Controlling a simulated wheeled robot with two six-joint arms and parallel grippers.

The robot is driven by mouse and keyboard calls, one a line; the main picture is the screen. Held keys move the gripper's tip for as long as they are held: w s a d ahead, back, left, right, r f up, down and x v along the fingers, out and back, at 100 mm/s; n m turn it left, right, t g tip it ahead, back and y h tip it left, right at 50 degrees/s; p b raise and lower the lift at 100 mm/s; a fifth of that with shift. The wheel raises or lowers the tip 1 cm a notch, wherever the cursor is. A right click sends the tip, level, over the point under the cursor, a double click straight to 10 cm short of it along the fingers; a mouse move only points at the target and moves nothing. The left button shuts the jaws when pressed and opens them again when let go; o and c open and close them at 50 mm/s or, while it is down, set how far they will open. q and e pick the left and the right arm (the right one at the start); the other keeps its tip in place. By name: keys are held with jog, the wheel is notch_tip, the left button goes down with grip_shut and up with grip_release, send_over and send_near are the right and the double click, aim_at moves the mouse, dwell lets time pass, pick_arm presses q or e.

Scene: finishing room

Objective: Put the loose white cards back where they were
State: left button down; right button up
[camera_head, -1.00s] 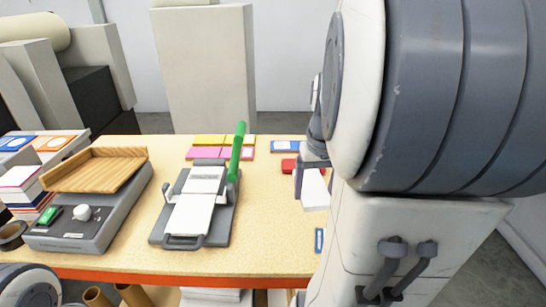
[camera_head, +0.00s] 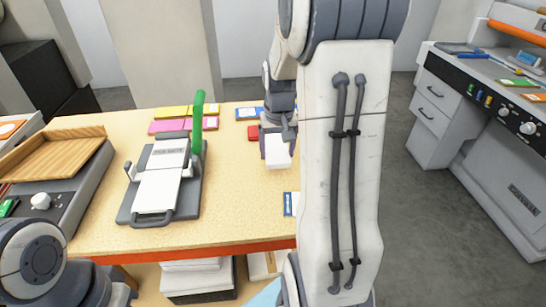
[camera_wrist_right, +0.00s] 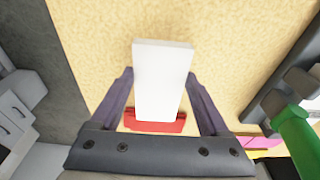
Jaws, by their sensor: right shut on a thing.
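My right gripper (camera_head: 279,142) hangs over the right part of the table and is shut on a white block of cards (camera_head: 278,161). In the right wrist view, the white cards (camera_wrist_right: 162,75) stand out between the two dark fingers of the gripper (camera_wrist_right: 160,85), with the table surface beyond. A grey device with a green lever (camera_head: 198,122) stands to the left of the gripper, with flat white pieces (camera_head: 158,190) along its top; I cannot tell whether these are cards. My left gripper is not in view.
A red block (camera_head: 253,133) lies close to my right gripper. Pink pads (camera_head: 168,125), yellow pads (camera_head: 172,112) and a blue-bordered card (camera_head: 247,114) lie at the back. A wooden tray (camera_head: 60,150) sits on a grey machine at left. Bare table (camera_head: 232,195) lies between device and gripper.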

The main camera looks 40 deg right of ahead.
aim_at(277, 155)
jog(key=shift+f, duration=2)
jog(key=shift+f, duration=0.1)
jog(key=o, duration=1.5)
jog(key=shift+c, duration=0.2)
jog(key=r, duration=0.4)
jog(key=s+r, duration=0.1)
jog(key=r, duration=0.3)
jog(key=a+r, duration=0.1)
jog(key=r, duration=0.3)
jog(key=shift+s+p, duration=0.3)
jog(key=shift+p, duration=0.05)
